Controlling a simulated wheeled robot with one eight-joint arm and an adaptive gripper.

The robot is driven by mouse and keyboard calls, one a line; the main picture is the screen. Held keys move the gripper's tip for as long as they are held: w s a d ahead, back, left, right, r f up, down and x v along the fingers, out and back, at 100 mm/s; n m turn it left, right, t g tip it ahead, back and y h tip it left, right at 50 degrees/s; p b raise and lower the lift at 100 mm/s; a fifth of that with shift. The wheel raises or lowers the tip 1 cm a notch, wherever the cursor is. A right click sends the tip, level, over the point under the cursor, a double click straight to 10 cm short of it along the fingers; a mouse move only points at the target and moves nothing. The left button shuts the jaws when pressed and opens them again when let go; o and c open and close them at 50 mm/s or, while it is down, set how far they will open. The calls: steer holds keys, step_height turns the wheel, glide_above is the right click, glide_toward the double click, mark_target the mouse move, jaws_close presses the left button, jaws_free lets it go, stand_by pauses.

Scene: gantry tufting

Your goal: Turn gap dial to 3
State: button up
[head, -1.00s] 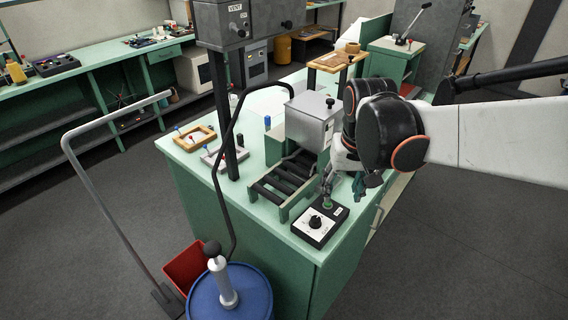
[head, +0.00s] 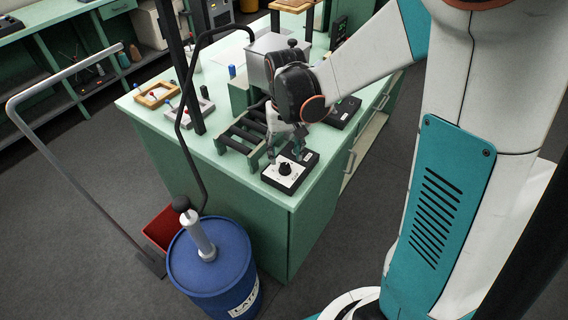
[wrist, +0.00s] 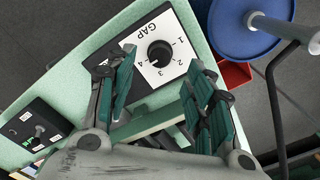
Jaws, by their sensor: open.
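The gap dial is a black round knob (wrist: 160,53) on a white plate (wrist: 178,30) marked GAP, with numbers 1 to 4 around it. A small white mark on the knob seems to face the 3–4 side, but I cannot tell exactly which number. In the head view, the knob (head: 285,169) sits on a black box at the bench's near corner. My gripper (wrist: 161,66) is open and empty, its teal-padded fingers spread on either side of the knob's line of view. In the head view, my gripper (head: 289,152) is just behind the knob, apparently not touching it.
A second black control box (head: 343,112) lies farther back on the bench; it shows in the wrist view with a lever (wrist: 40,131). A roller rack (head: 242,134) stands left of the dial. A blue drum (head: 212,262) and red bin (head: 162,228) stand on the floor by the bench.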

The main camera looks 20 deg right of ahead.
mark_target(285, 165)
step_height(285, 165, down, 5)
steer(key=shift+f+b, duration=0.15)
steer(key=shift+b, duration=0.55)
steer(key=c, duration=1.1)
